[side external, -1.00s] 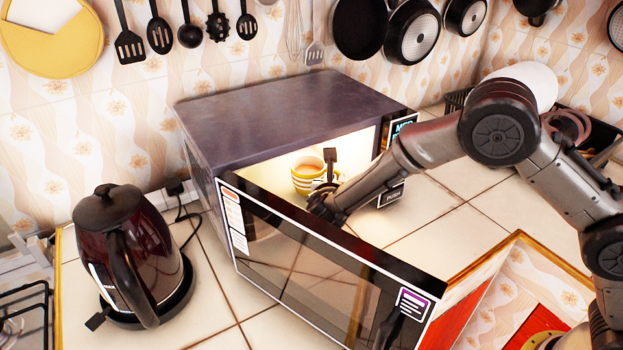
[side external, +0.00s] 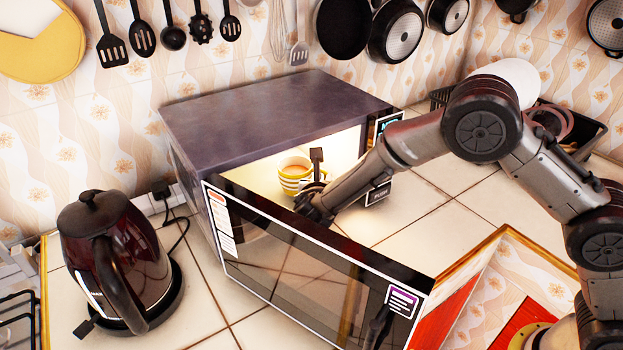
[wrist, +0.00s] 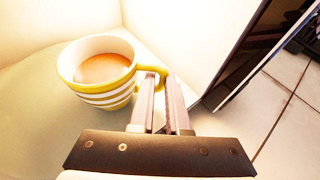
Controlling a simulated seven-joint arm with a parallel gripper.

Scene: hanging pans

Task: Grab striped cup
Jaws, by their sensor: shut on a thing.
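The yellow-and-white striped cup (side external: 292,178) stands upright inside the lit, open microwave (side external: 265,112), with a light brown drink in it. In the wrist view the cup (wrist: 104,94) is at the upper left, with its yellow handle pointing right toward my fingers. My gripper (side external: 317,168) reaches into the microwave at the cup's right side. In the wrist view my gripper (wrist: 162,84) is shut on the cup's handle, the fingers close together on it. The finger tips partly hide the handle. The cup appears to rest on the microwave floor.
The microwave door (side external: 305,265) stands open in front of the cup, below my forearm. The control panel side (side external: 380,160) is close to the right of my gripper. A dark kettle (side external: 120,260) stands at the left. Pans (side external: 395,32) hang on the back wall.

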